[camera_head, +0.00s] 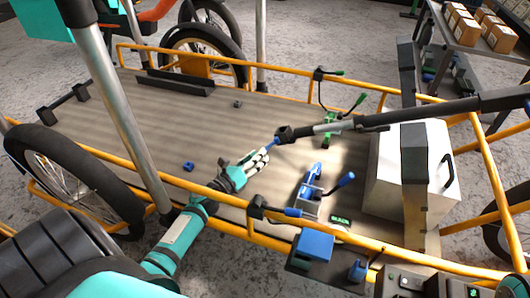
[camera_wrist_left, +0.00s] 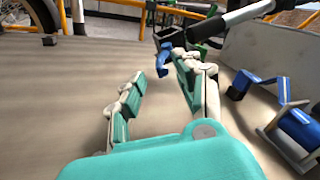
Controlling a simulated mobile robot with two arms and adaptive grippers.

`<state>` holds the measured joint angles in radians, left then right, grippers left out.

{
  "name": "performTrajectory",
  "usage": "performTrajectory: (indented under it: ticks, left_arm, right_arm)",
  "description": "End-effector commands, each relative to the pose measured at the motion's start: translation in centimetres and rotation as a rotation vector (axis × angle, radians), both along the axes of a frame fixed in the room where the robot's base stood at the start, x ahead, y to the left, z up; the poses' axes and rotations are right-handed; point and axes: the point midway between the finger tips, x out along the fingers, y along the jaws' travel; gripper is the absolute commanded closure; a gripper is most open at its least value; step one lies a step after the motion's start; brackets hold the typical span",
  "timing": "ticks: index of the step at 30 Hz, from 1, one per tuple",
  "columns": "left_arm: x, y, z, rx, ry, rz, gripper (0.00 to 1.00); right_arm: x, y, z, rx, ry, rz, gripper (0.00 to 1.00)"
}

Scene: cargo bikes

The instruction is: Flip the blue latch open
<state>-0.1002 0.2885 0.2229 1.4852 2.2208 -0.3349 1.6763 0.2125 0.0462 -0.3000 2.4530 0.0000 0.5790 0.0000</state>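A blue latch piece (camera_head: 274,143) hangs at the black end of a grey bar over the wooden deck. It also shows in the left wrist view (camera_wrist_left: 163,63), ahead of my fingers, near the right finger's tip. My left gripper (camera_head: 259,161), teal and off-white, reaches in from the lower left just short of this piece. Its fingers (camera_wrist_left: 158,80) are apart with nothing between them; contact with the latch cannot be told. Another blue lever on a clamp (camera_head: 309,183) stands on the deck to the right, so which part is the named latch is uncertain. My right gripper is not in view.
Orange rails (camera_head: 383,91) border the deck. The black-and-grey bar (camera_head: 400,113) crosses from the right. The deck's left half is mostly clear.

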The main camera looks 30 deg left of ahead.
Motion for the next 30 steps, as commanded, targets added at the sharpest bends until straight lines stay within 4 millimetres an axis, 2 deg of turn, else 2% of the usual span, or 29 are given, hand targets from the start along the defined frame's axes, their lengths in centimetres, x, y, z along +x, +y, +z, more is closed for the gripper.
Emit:
performTrajectory:
  ticks: [3, 9, 20, 28, 30]
  left_arm:
    - [2.3, -0.1, -0.2, 0.004, -0.003, 0.0, 0.66]
    - [4.4, -0.3, -0.1, 0.002, -0.001, 0.0, 0.66]
    - [4.9, -0.3, 0.0, 0.0, 0.0, 0.001, 0.66]
    - [4.9, -0.3, 0.0, 0.0, 0.0, 0.001, 1.0]
    - [4.9, -0.3, 0.0, 0.0, 0.0, 0.001, 1.0]
  right_arm:
    - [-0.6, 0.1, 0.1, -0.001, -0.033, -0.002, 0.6]
    - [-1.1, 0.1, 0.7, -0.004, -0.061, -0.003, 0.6]
    - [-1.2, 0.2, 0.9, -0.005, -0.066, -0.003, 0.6]
    - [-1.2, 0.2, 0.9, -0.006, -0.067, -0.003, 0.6]
    - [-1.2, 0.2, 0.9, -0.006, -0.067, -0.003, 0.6]
